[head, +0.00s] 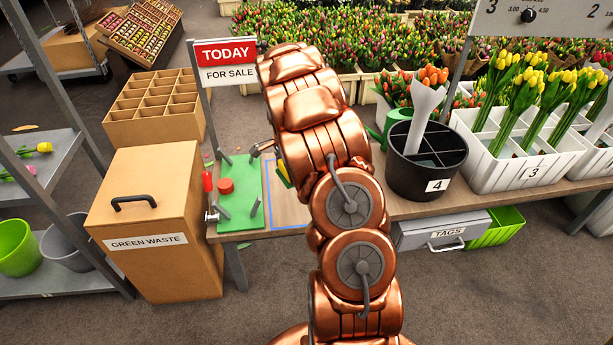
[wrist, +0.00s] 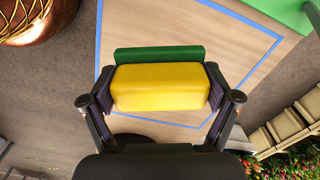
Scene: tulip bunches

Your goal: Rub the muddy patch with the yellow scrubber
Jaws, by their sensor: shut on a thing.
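The yellow scrubber (wrist: 160,92) has a yellow block and a green layer along its far side. My gripper (wrist: 160,86) is shut on it, with one finger at each end. In the head view only a sliver of the scrubber (head: 283,172) shows beside my copper arm. The scrubber is over the blue-outlined wooden area of the bench. I cannot tell whether it touches the wood. In the wrist view a dark patch (wrist: 135,139) shows partly behind my gripper. I cannot tell whether it is mud or shadow.
The blue outline (wrist: 243,18) frames bare wood (wrist: 230,50). Left of it is a green board (head: 238,174) with a red knob and grey pegs. A black bucket (head: 408,178) marked 4 stands right of my arm. A green waste box (head: 160,222) stands left of the bench.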

